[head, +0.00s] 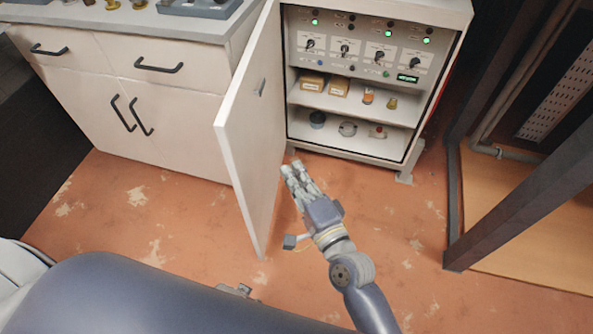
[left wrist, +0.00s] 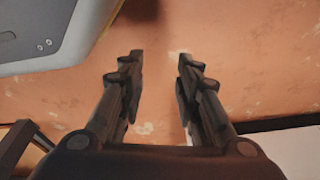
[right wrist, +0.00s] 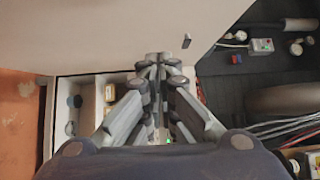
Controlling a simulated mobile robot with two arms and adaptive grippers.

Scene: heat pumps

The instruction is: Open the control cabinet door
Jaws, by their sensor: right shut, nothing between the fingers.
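The control cabinet (head: 442,20) stands at the back with its white door (head: 252,140) swung wide open to the left. The door's inner face shows, with a small dark fitting (head: 261,87) on it. My right gripper (head: 293,166) is shut and empty, on the inner side of the door, in front of the cabinet's lower left corner. In the right wrist view its fingertips (right wrist: 158,58) overlap the pale door panel (right wrist: 110,35); I cannot tell whether they touch it. My left gripper (left wrist: 160,54) is open and empty above the floor.
Inside the cabinet are switches with green lights and shelves (head: 352,105) with small parts. A white drawer unit (head: 110,60) stands left of the door. A dark metal frame (head: 453,200) stands to the right. The floor (head: 150,215) in front is clear.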

